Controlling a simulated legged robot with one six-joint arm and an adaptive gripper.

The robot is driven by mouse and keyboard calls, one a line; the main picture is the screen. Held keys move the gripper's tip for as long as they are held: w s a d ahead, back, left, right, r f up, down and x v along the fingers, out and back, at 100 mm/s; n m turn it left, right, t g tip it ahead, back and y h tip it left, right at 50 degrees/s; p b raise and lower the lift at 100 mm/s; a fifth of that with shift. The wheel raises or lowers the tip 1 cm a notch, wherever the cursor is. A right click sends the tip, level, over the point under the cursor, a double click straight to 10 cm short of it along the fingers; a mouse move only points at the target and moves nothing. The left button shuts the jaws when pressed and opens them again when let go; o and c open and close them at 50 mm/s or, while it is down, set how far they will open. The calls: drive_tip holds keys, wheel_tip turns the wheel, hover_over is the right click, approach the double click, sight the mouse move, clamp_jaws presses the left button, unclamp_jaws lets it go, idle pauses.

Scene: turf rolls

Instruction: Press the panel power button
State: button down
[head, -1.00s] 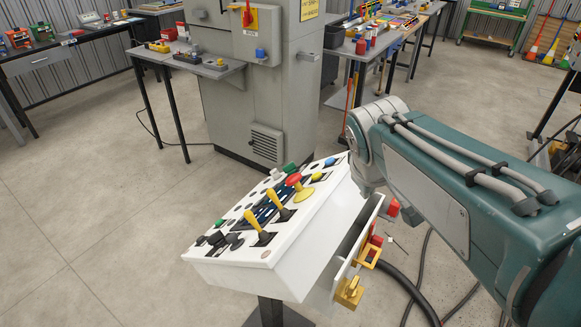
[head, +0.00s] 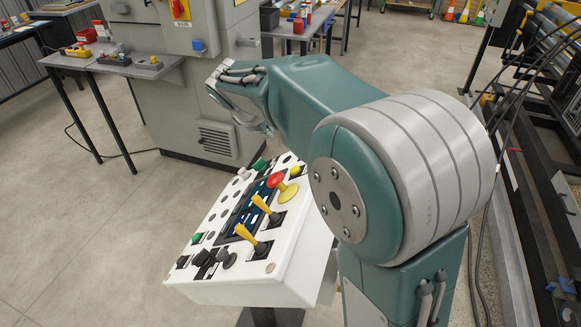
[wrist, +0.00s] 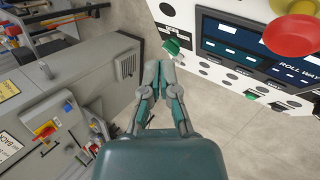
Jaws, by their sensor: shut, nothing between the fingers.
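The white control panel (head: 290,262) stands on a post below my arm in the head view, its sloped face to the left. It carries yellow joysticks (head: 255,220), a red mushroom button (head: 276,180) on a yellow base, a green button (head: 259,165) at the far end and another green button (head: 196,238) near the front left. I cannot tell which one is the power button. In the wrist view the panel face (wrist: 178,14) fills the upper right, with a green button (wrist: 171,46) close to the fingertips. My gripper (wrist: 157,66) is shut and empty, apart from that button.
A grey machine cabinet (head: 200,95) stands behind the panel. A side table (head: 120,62) with small control boxes is at the left. A dark metal frame (head: 520,210) is at the right. The floor left of the panel is clear.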

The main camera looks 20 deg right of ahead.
sight(295, 171)
drive_tip(key=s+d+f, duration=0.1)
drive_tip(key=f, duration=0.1)
drive_tip(key=s+d+f, duration=0.1)
drive_tip(key=f, duration=0.1)
drive_tip(key=d+f, duration=0.1)
drive_tip(key=f, duration=0.1)
drive_tip(key=shift+s+d, duration=0.2)
drive_tip(key=shift+s, duration=0.2)
drive_tip(key=shift+s+d+f, duration=0.1)
drive_tip(key=shift+f, duration=0.1)
drive_tip(key=shift+s+f, duration=0.1)
drive_tip(key=shift+f, duration=0.05)
drive_tip(key=shift+a, duration=0.45)
drive_tip(key=shift+d+f, duration=0.1)
drive_tip(key=shift+d, duration=0.35)
drive_tip(key=shift+a, duration=0.3)
drive_tip(key=shift+d, duration=0.15)
